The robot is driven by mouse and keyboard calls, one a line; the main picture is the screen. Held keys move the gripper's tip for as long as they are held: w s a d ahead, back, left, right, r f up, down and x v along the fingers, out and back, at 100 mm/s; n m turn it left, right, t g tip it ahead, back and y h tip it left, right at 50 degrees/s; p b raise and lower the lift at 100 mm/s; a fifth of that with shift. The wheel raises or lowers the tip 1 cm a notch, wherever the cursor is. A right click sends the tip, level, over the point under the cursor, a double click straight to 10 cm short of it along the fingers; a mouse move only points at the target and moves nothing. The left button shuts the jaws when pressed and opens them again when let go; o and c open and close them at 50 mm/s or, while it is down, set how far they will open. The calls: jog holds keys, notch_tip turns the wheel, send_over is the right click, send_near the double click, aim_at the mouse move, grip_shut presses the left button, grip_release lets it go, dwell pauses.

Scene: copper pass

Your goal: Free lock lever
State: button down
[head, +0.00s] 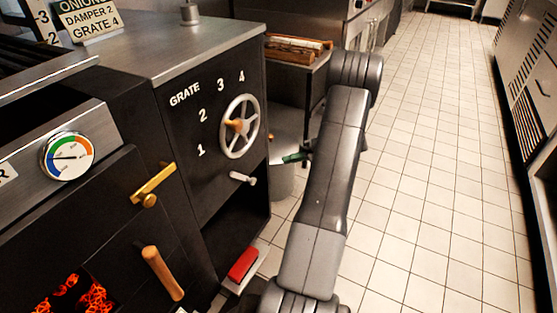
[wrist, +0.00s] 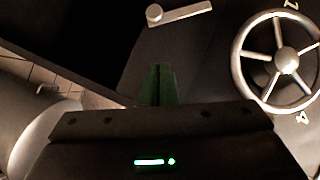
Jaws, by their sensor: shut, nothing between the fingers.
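The lock lever, a short silver bar with a rounded end (head: 242,178), sits on the dark cabinet front below the spoked handwheel (head: 253,139). It lies nearly level, tilted slightly down to the right. In the wrist view the lever (wrist: 180,12) is at the top, and the wheel (wrist: 243,68) is at the upper right. My gripper (head: 291,158) has green fingers held together, to the right of the lever and apart from it. In the wrist view the gripper fingers (wrist: 158,85) point up toward the lever with nothing between them.
A brass latch (head: 153,184) and a wooden handle (head: 162,273) stick out at the left, near glowing coals (head: 75,297). A red block (head: 242,264) lies low beneath the cabinet opening. A pale cylindrical bin (head: 284,180) stands behind my gripper. Tiled floor (head: 430,190) is clear to the right.

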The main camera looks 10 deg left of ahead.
jog(key=shift+v, duration=1.6)
